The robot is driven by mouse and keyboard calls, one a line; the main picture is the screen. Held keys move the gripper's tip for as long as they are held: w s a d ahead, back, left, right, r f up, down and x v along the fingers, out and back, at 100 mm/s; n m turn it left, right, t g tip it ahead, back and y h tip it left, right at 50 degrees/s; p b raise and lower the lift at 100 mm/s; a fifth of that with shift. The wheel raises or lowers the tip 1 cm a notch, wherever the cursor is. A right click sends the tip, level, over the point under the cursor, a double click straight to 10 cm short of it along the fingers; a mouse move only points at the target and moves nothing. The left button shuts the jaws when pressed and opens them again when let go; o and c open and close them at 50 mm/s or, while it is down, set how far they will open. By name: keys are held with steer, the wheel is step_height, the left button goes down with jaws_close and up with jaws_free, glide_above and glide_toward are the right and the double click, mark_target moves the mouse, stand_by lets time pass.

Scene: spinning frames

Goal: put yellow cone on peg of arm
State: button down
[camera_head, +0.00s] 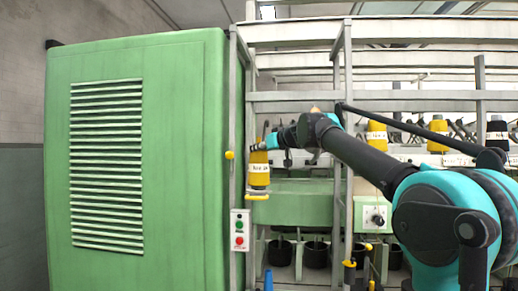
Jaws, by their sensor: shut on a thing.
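A yellow cone (259,172) with a white label band stands upright at the right edge of the green cabinet, by a grey post. My gripper (262,146) reaches in from the right and is shut on the top of this cone. A short yellow arm (257,197) shows right under the cone's base. Any peg on it is hidden, and I cannot tell whether the cone rests on it or hangs just above.
Other yellow cones (377,136) (438,133) and a dark-topped cone (497,134) sit farther right on the frame. A grey post (337,100), a control box (240,230) and a large green cabinet (190,70) stand close by. Black pots (316,255) are below.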

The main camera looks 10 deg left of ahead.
steer(key=c, duration=1)
jaws_free()
steer(key=v, duration=1.2)
